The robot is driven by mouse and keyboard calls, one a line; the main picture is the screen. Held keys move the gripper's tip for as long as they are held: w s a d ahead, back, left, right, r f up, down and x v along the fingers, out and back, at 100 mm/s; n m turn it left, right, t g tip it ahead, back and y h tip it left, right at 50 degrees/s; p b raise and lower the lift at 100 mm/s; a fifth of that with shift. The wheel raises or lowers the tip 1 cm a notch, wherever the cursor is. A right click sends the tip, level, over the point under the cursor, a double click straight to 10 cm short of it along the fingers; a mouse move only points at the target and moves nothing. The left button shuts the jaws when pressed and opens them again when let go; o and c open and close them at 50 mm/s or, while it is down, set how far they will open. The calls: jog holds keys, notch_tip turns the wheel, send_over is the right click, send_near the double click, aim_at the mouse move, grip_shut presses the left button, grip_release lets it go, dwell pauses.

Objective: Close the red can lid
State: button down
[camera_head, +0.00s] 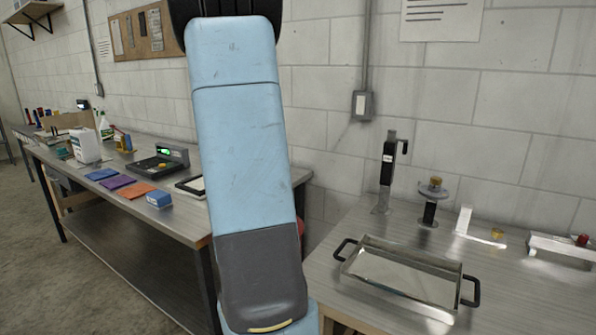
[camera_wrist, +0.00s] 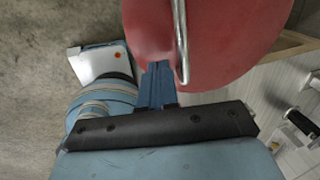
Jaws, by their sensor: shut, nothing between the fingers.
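A large red rounded surface (camera_wrist: 225,40), which looks like the can lid, fills the upper middle of the wrist view. A thin metal rod (camera_wrist: 181,40) runs along it. My gripper (camera_wrist: 157,72) is shut and empty, its blue fingertips at the lower left edge of the red surface. I cannot tell whether they touch it. How far the lid is open cannot be told, and the can's body is not clearly seen. In the head view only a small red sliver (camera_head: 300,227) shows beside my arm, which hides the gripper there.
A long workbench (camera_head: 150,210) with coloured mats and small items stands at left. A second bench (camera_head: 360,302) at right carries a metal tray (camera_head: 400,275) with black handles and several fixtures. The floor (camera_head: 70,270) at the lower left is clear.

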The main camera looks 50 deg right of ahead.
jog(key=shift+r, duration=0.5)
jog(key=r, duration=0.3)
jog(key=shift+w+a, duration=0.1)
jog(key=shift+a, duration=0.3)
jog(key=s+a+r, duration=0.1)
jog(key=a, duration=0.8)
jog(key=shift+s+a+r, duration=0.2)
jog(key=shift+a, duration=0.2)
jog(key=s+a+r+n+t, duration=0.1)
jog(key=s+a+r+n, duration=0.3)
jog(key=n, duration=0.7)
jog(key=s+a+r+n+t+y, duration=0.1)
jog(key=s+a+r+n, duration=0.3)
jog(key=a+n, duration=0.4)
jog(key=s+a+r+n+t+y, duration=0.1)
jog(key=s+a+r+n+t, duration=0.2)
jog(key=n, duration=1.3)
jog(key=s+a+r, duration=0.1)
jog(key=a+r, duration=0.1)
jog(key=a, duration=0.1)
jog(key=shift+s+a+r, duration=0.15)
jog(key=shift+a+r, duration=0.05)
jog(key=shift+a, duration=0.15)
